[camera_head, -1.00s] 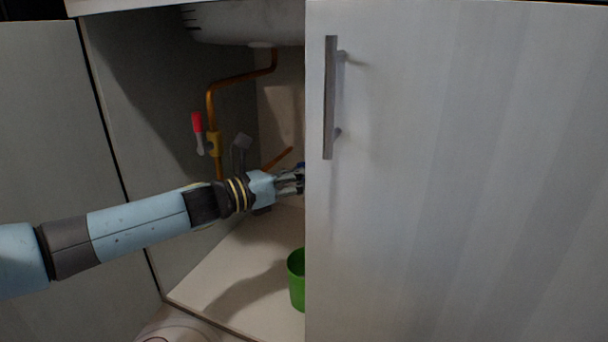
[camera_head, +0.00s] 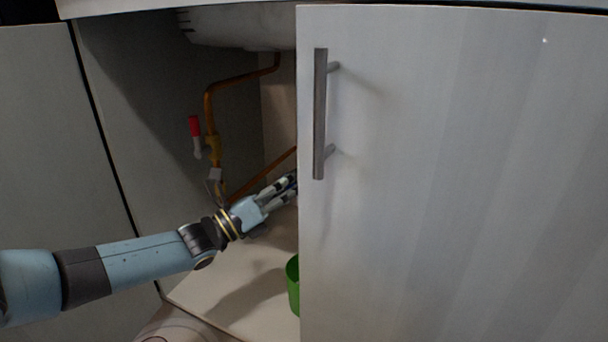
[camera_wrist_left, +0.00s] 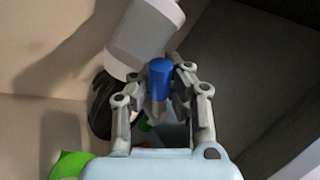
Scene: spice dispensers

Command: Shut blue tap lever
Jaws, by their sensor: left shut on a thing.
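The blue tap lever (camera_wrist_left: 160,80) stands between the two fingers of my left gripper (camera_wrist_left: 165,95) in the left wrist view, and the fingers are shut on it. In the head view my left gripper (camera_head: 284,188) reaches into the cabinet, its fingertips at the edge of the white door, which hides most of the blue lever. A second tap with a red lever (camera_head: 194,127) sits on the copper pipe (camera_head: 209,105) to the left. My right gripper is not in view.
The white cabinet door (camera_head: 450,180) with its metal handle (camera_head: 320,115) covers the right side. A green container (camera_head: 293,285) stands on the cabinet floor (camera_head: 225,295), partly behind the door. A white cylinder (camera_wrist_left: 146,35) is close to my left fingers. The sink basin (camera_head: 240,25) hangs above.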

